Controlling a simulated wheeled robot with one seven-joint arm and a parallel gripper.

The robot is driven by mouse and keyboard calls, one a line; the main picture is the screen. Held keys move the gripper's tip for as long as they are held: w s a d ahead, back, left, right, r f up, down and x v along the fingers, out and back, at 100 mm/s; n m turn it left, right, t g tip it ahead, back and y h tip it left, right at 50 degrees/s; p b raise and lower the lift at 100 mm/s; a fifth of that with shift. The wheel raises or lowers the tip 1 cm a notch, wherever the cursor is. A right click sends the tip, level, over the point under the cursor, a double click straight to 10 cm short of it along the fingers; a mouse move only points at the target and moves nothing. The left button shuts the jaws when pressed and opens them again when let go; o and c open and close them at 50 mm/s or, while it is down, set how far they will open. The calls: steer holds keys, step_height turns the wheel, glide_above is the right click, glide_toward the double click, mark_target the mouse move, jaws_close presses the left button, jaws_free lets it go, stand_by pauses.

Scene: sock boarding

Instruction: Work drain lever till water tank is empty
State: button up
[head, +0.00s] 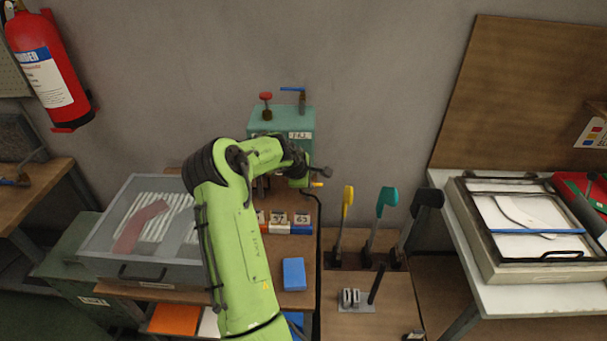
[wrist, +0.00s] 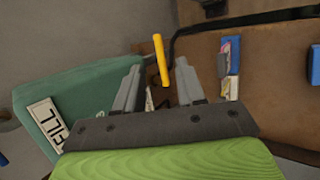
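The water tank appears to be the teal box (head: 290,124) against the wall, with a red knob (head: 266,97) and a blue-handled valve (head: 293,89) on top. It also shows in the wrist view (wrist: 80,90) with a white label. A short yellow lever (head: 317,184) sticks out at the tank's lower front, and it shows in the wrist view (wrist: 160,58) between and beyond my fingertips. My gripper (wrist: 160,75) is open, its two fingers apart on either side of the lever's lower end. I cannot tell whether either touches it. The water level is not visible.
Yellow (head: 347,203), teal (head: 386,202) and black (head: 430,198) hand levers stand to the right. A blue block (head: 294,274) lies on the bench below. A grey lidded box (head: 128,228) is left of my arm. A screen frame (head: 530,262) rests on the right table.

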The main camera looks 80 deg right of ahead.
steer(key=v, duration=0.6)
steer(key=shift+r, duration=0.25)
steer(key=shift+a, duration=0.1)
